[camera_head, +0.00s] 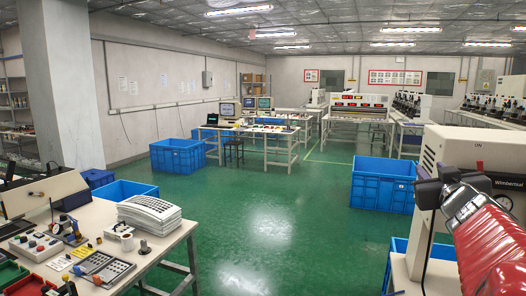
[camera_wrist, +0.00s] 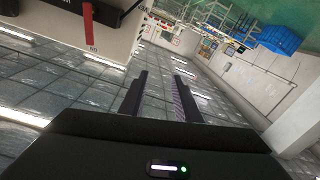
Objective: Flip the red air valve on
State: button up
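The red air valve lever (camera_wrist: 88,25) shows in the wrist view at the upper left, on the pale face of a machine. Small lettering sits at its end, too small to read surely. In the head view a small red piece of the valve (camera_head: 479,166) shows on the cream machine (camera_head: 462,148) at the right, just above my arm. My gripper (camera_wrist: 160,92) is open and empty in the wrist view, its two dark fingers apart. The lever is off to the left of the fingers, not between them. In the head view my arm hides part of the machine.
A workbench (camera_head: 165,232) with a paper stack (camera_head: 150,213) and small parts stands at the left. Blue crates (camera_head: 383,185) stand on the green floor, and one (camera_head: 178,155) is farther back. The middle floor is clear.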

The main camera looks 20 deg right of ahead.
send_near(481, 169)
jog(key=s+a, duration=0.2)
jog(key=a, duration=0.1)
jog(key=shift+s+d+r+m+g+h, duration=0.1)
jog(key=shift+s+d+m+g+h, duration=0.1)
jog(key=shift+m+g+h, duration=0.15)
jog(key=shift+w, duration=0.15)
jog(key=x, duration=1.3)
jog(key=shift+w+d, duration=0.25)
jog(key=shift+c, duration=0.6)
grip_shut()
